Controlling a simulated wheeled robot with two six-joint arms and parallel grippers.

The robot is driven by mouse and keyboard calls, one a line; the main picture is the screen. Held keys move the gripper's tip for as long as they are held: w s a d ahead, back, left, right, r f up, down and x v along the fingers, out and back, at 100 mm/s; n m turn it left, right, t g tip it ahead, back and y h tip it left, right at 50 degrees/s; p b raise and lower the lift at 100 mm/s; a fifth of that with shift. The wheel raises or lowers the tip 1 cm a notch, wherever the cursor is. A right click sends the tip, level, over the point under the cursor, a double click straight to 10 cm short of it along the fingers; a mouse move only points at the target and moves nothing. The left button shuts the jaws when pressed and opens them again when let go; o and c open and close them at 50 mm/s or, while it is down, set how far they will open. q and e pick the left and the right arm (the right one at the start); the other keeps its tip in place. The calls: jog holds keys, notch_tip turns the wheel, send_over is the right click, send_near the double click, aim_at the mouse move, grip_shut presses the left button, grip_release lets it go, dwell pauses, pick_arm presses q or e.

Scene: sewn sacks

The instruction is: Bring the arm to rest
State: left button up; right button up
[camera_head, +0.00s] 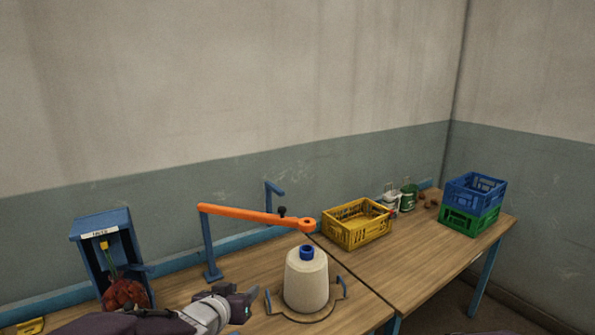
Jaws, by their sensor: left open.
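An orange swing arm (245,215) reaches from a blue post (208,245) on the left to a ringed end (307,225) above the cream thread cone (306,280). A dark knob (282,211) stands on the arm. A blue bracket with a bent top (272,205) rises behind the arm. The cone has a blue top and stands upright on a round base with blue handles. My left gripper (248,301) is open and empty, low on the left of the cone, apart from the orange arm. My right gripper is out of view.
A blue box (103,240) with a red net sack (125,294) stands at the left. A yellow crate (356,224), small pots (408,197) and a blue crate (473,190) on a green crate (468,221) stand to the right. Bare wooden tabletop (420,265) lies in front of them.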

pick_arm(q)
jog(key=s+a+f+g+y, duration=0.1)
jog(key=s+f+g, duration=0.1)
jog(key=s+f, duration=0.2)
jog(key=s+a+f+n+g, duration=0.1)
jog(key=s+a+f+g, duration=0.1)
jog(key=s+f, duration=0.2)
jog(key=s+a+f+n+g+y, duration=0.1)
jog(key=s+a+f+g, duration=0.1)
jog(key=s+f, duration=0.2)
jog(key=shift+s+a+g+y, duration=0.2)
jog(key=shift+g+y, duration=0.1)
jog(key=shift+g, duration=0.1)
jog(key=s+f+g, duration=0.3)
jog(key=s+g, duration=0.1)
jog(key=s, duration=0.5)
jog(key=shift+s+d+m, duration=0.15)
jog(key=shift+d+m, duration=0.2)
jog(key=shift+m, duration=0.05)
